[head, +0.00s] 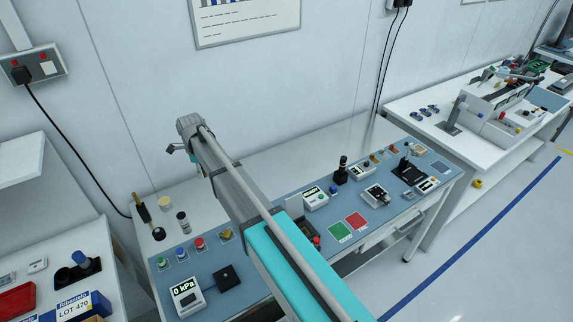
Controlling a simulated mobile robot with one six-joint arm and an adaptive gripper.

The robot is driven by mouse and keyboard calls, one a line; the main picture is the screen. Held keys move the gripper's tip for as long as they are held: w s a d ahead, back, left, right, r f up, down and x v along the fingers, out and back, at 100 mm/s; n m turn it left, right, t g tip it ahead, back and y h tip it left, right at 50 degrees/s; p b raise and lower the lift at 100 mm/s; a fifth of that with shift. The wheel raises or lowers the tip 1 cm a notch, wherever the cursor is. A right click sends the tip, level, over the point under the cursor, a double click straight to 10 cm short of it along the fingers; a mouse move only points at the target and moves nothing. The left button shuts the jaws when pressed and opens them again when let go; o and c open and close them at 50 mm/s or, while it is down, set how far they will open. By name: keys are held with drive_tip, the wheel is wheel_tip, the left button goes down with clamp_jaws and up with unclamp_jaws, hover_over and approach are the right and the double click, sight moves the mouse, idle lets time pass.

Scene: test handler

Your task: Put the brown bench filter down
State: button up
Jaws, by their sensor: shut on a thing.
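My arm reaches from the bottom of the head view up and left over the bench. My gripper (171,149) shows only as a small grey part at the arm's far end, in front of the pale wall and above the bench top. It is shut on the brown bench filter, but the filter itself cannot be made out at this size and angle. The blue work mat (255,291) lies on the bench below, partly covered by my arm.
A 0 kPa gauge (186,298) and a black block (226,278) stand at the mat's front left. Several coloured caps, including a red one (200,243), sit behind them. Instruments crowd the right end.

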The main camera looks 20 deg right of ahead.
idle(0.3)
drive_tip(key=s+f+b, duration=0.3)
drive_tip(key=s, duration=0.4)
drive_tip(key=s+f+b, duration=0.3)
drive_tip(key=s, duration=0.4)
drive_tip(key=shift+f+b, duration=0.35)
drive_tip(key=shift+b, duration=0.05)
drive_tip(key=shift+a, duration=0.1)
drive_tip(key=b, duration=0.9)
hover_over(212, 212)
wheel_tip(212, 212, down, 9)
drive_tip(key=shift+f, duration=0.1)
